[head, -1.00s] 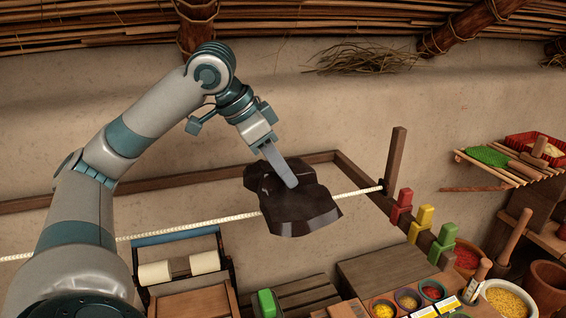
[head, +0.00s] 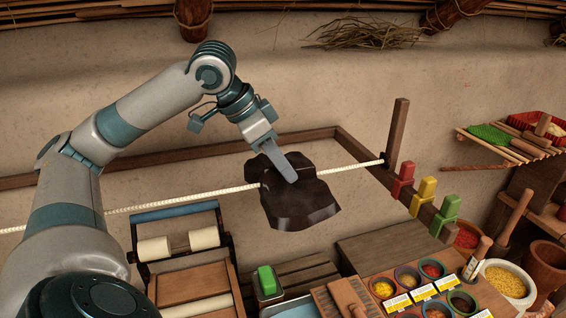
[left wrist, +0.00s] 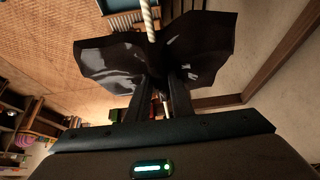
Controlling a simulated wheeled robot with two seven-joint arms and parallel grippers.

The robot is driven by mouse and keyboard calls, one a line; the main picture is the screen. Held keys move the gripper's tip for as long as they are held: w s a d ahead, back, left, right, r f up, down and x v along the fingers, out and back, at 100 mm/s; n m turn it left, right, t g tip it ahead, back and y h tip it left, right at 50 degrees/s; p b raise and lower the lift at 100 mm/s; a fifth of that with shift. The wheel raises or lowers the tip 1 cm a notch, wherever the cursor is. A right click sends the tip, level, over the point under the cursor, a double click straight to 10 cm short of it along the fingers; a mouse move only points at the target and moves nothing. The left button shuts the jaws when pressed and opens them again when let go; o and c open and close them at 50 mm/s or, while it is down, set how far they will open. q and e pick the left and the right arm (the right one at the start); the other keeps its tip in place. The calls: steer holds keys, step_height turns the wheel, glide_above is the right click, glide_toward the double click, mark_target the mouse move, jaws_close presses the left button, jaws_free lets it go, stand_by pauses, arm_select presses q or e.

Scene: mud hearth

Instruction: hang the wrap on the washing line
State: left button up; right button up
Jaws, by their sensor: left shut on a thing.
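The wrap (head: 298,203) is a dark brown, glossy cloth in the middle of the head view, bunched at the top with its lower part hanging down. My left gripper (head: 291,178) is shut on its upper part. The pale washing line (head: 347,168) runs from the lower left to a wooden post and passes out of sight at the wrap. In the left wrist view the wrap (left wrist: 110,62) spreads beyond the fingers (left wrist: 162,95), and the line (left wrist: 149,22) reaches its middle. I cannot tell whether the line lies under or behind the cloth. My right gripper is not in view.
Red (head: 402,180), yellow (head: 423,194) and green (head: 444,216) pegs sit on a wooden rail at the right. A roller wringer (head: 182,243) stands below the line at left. Bowls of spices and a brush crowd the lower right. The mud wall is behind.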

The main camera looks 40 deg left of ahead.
arm_select(q)
steer(key=shift+f, duration=0.4)
steer(key=o, duration=1)
steer(key=shift+s+a+r, duration=0.15)
steer(key=shift+s+r, duration=0.05)
steer(key=shift+r, duration=0.25)
steer(key=shift+p+v, duration=0.6)
steer(key=shift+v, duration=7.6)
